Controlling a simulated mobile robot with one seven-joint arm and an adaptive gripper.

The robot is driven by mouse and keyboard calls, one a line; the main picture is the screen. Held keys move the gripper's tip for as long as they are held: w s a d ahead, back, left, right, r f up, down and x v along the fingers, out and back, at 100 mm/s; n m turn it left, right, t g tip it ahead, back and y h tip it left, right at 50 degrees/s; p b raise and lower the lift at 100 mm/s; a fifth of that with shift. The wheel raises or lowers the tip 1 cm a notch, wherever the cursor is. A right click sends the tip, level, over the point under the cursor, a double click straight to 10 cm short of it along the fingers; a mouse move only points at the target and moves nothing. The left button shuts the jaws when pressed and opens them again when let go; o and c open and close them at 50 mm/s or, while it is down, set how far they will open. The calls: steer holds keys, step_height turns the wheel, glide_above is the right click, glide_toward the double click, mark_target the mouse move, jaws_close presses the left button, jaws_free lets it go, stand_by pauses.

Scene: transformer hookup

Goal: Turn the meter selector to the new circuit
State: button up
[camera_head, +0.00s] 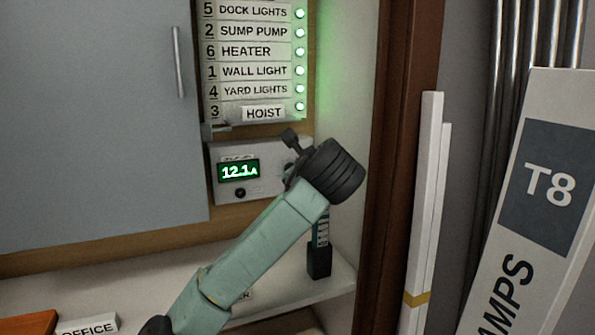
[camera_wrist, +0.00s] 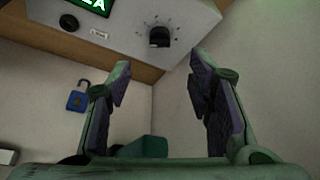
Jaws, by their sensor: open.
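The meter (camera_head: 228,188) is a pale box under the circuit list, and its green display (camera_head: 238,171) reads 12.1A. Its selector (camera_wrist: 159,37) is a black round knob with tick marks around it in the wrist view. In the head view my arm covers most of the selector. My gripper (camera_wrist: 158,72) is open and empty, its two fingers below the selector in the wrist view, apart from it. The selector's exact pointer position is hard to read. The circuit list (camera_head: 252,60) names several circuits, with 3 HOIST (camera_head: 263,112) at the bottom.
Green lamps (camera_head: 300,70) line the list's right side. A grey cabinet door (camera_head: 95,120) stands at left. A blue padlock (camera_wrist: 77,99) shows on the wall in the wrist view. A shelf (camera_head: 285,297) lies below the meter. White strips (camera_head: 425,200) and a T8 board (camera_head: 545,190) lean at right.

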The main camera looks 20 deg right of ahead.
steer(key=p+x, duration=0.2)
steer(key=x, duration=0.8)
steer(key=shift+w+p, duration=0.2)
steer(key=shift+p, duration=0.2)
steer(key=shift+f, duration=0.1)
steer(key=shift+c, duration=0.3)
jaws_close()
